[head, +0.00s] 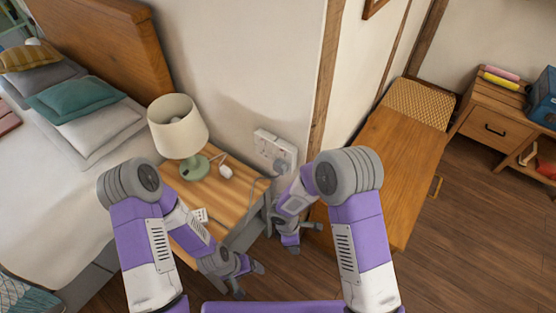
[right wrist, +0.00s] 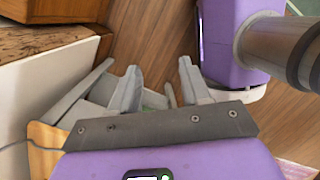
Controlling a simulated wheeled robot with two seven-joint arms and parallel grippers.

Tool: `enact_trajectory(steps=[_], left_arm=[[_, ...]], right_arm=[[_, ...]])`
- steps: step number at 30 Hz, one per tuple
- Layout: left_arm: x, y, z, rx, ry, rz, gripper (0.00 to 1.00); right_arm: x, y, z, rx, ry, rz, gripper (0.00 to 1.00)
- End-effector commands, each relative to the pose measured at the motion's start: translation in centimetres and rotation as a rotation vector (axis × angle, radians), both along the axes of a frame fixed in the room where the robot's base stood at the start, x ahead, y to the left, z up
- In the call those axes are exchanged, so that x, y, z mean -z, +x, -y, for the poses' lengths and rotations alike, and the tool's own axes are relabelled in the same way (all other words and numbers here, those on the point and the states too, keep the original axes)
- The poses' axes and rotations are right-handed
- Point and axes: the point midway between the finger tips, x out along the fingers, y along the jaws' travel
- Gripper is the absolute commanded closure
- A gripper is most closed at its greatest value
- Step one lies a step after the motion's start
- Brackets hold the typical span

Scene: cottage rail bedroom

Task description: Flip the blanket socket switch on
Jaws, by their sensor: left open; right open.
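A white wall socket plate (head: 275,149) is on the wall just behind the nightstand, right of the lamp. A round plug or knob sits on its right part, and a cord runs from there toward the nightstand. The switches are too small to tell on from off. My right gripper (head: 304,238) is open and empty, below the socket and beside the nightstand's right side, not touching the plate. It also shows open in the right wrist view (right wrist: 160,76). My left gripper (head: 249,280) is open and empty, low in front of the nightstand.
The wooden nightstand (head: 238,190) carries a lamp (head: 180,128), a small white corded object (head: 226,171) and a white slip (head: 201,215). The bed (head: 50,190) is at left. A wooden bench (head: 390,165) stands at right. Open floor (head: 470,230) lies farther right.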

Motion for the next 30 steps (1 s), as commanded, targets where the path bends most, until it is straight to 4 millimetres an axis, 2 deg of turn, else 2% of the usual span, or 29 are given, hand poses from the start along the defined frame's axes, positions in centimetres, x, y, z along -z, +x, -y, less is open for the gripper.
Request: enact_trajectory(steps=[1,3,5,6,9,13,15,17,30], left_arm=[[0.5,0.0,0.0,0.000,0.000,0.000,0.19],[0.8,0.0,0.0,0.001,0.000,0.000,0.19],[1.1,0.0,0.0,0.001,0.000,0.000,0.19],[1.2,0.0,0.0,0.001,0.000,0.000,0.19],[1.5,0.0,0.0,0.001,0.000,0.000,0.19],[1.6,0.0,0.0,0.001,0.000,0.000,0.19],[1.8,0.0,0.0,0.001,0.000,0.000,0.19],[1.9,0.0,0.0,0.001,-0.001,0.001,0.19],[3.5,0.0,0.0,0.001,0.000,0.000,0.19]], right_arm=[[-1.4,2.9,-0.8,-0.192,-0.101,0.070,0.53],[-4.3,6.8,-1.8,-0.423,-0.265,0.165,0.53],[-7.3,9.8,-3.1,-0.579,-0.404,0.250,0.53],[-9.4,11.5,-4.2,-0.661,-0.491,0.304,0.53],[-14.4,14.3,-6.8,-0.799,-0.677,0.423,0.53],[-18.7,15.8,-9.2,-0.877,-0.822,0.520,0.53],[-19.7,16.2,-9.6,-0.889,-0.857,0.543,0.53],[-19.8,16.6,-9.5,-0.893,-0.871,0.549,0.53],[-17.3,21.2,-6.1,-0.893,-0.868,0.547,0.53]])
